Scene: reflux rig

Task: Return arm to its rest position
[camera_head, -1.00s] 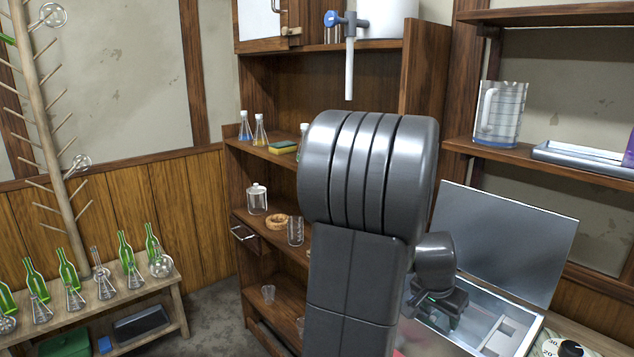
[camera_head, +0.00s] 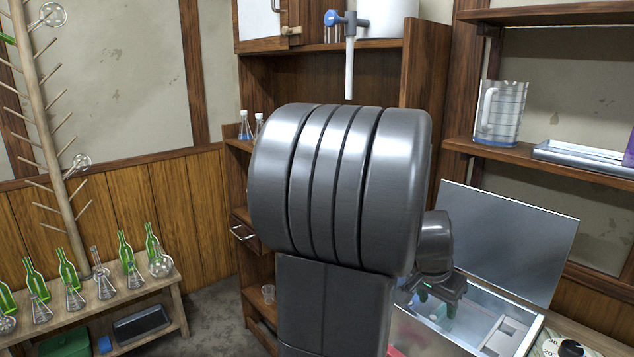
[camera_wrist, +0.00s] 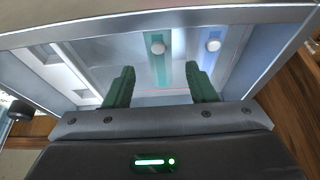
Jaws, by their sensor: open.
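My gripper (camera_wrist: 160,88) shows in the wrist view with its two green fingers spread apart and nothing between them. It points toward a pale open metal box (camera_wrist: 95,28), inside which lie a green strip and a blue strip with round white knobs. In the head view my gripper (camera_head: 437,297) is small and partly hidden behind my arm, over the left part of the open metal box (camera_head: 535,318) with its raised lid (camera_head: 508,240). Whether the fingers reach below the box rim is unclear.
My large grey arm hides much of the wooden shelf unit (camera_head: 241,190). A tap (camera_head: 349,55) hangs above the arm. A measuring jug (camera_head: 500,113) stands on the right shelf. A bench (camera_head: 165,283) with green bottles and flasks is at left. Open floor lies between bench and shelves.

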